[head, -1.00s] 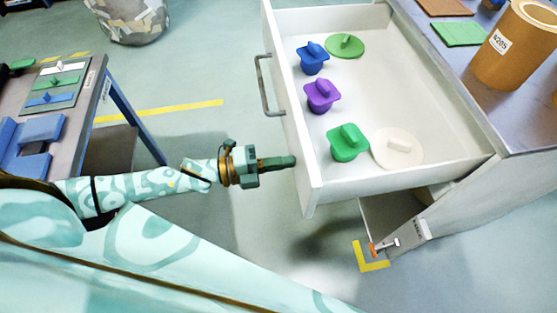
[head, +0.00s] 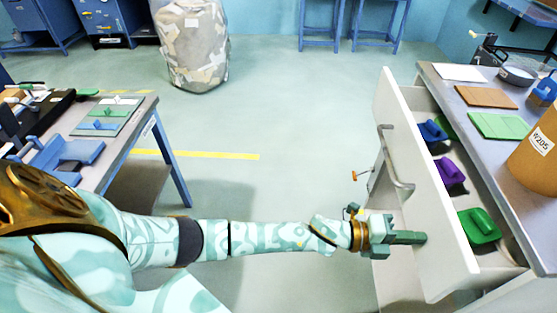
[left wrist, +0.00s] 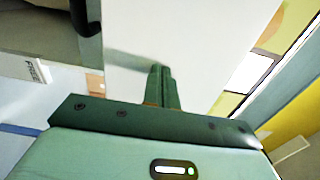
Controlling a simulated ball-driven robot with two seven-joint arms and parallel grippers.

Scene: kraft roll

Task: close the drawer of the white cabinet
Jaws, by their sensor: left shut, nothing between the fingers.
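The white cabinet's drawer (head: 428,199) is partly open at the right of the head view, with a grey bar handle (head: 397,170) on its front. Inside lie a blue piece (head: 432,131), a purple piece (head: 449,173) and a green piece (head: 478,226). My left gripper (head: 420,238) is shut and empty, with its fingertips at the drawer front, nearer to me than the handle. In the left wrist view, its fingers (left wrist: 162,88) point at the white front (left wrist: 190,45); contact seems likely but is not certain. My right gripper is out of view.
The cabinet's grey top (head: 462,100) carries a green sheet (head: 497,126), a brown board (head: 486,97) and a brown roll (head: 540,145). A blue-legged table (head: 143,128) stands at the left. The floor between is clear.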

